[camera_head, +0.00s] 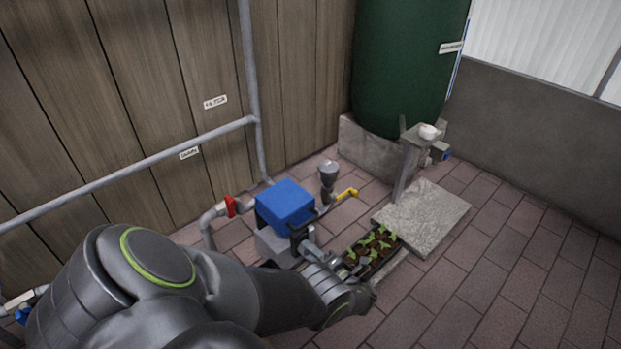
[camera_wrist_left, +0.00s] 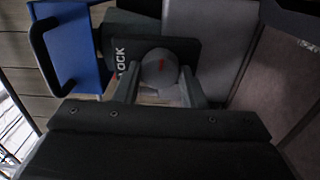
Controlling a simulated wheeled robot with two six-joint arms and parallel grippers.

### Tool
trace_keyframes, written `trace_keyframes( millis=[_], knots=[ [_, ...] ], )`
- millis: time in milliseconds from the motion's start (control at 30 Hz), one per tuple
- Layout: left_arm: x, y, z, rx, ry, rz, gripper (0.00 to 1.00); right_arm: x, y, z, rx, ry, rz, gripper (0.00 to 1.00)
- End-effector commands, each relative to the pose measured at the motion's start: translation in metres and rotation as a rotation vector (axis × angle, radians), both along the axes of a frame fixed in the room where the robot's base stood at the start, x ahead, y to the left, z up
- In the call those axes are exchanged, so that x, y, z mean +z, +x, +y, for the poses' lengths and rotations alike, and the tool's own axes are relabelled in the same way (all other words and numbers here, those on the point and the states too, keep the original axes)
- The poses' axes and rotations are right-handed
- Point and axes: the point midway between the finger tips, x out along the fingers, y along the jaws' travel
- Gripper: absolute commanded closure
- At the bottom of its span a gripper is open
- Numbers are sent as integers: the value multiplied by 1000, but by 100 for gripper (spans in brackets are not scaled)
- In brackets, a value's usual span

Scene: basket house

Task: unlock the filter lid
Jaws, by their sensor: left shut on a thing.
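The filter has a blue lid (camera_head: 286,200) on a grey body (camera_head: 275,246), standing on the tiled floor near the wooden wall. The lid also shows in the left wrist view (camera_wrist_left: 75,50), with a black handle at its edge. My left gripper (camera_head: 303,242) is at the filter's near right side. In the left wrist view, its fingers (camera_wrist_left: 159,88) are shut on a round grey knob (camera_wrist_left: 159,68) with a red mark. The knob sits in front of a black plate (camera_wrist_left: 188,48) with partly hidden lettering that reads "OCK". My right gripper is not in view.
A pipe with a red valve handle (camera_head: 231,206) runs left of the filter. A grey funnel (camera_head: 328,172) and a yellow handle (camera_head: 347,195) stand behind it. A seedling tray (camera_head: 371,247) lies close to my left wrist. Free floor is at the right.

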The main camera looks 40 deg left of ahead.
Motion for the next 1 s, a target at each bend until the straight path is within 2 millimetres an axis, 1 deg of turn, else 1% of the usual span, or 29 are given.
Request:
trace_keyframes(
  millis=[233, 267, 400, 667, 767, 867, 967, 1000],
  knots=[
    [1, 1, 2, -1, 1, 0, 86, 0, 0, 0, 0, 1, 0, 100],
    [1, 1, 2, 0, 2, 0, 59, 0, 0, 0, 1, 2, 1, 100],
    [0, 1, 2, 0, 1, -1, 42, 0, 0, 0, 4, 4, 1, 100],
    [0, 0, 0, 0, 0, -1, 42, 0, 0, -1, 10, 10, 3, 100],
    [0, 0, -6, -1, -1, -1, 42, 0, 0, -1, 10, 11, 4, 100],
    [0, -1, -19, -1, -2, -1, 42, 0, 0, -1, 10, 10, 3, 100],
    [-1, -3, -40, -2, -3, -1, 42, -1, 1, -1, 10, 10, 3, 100],
    [-1, -3, -50, -3, -4, -1, 42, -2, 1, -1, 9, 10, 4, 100]
  ],
)
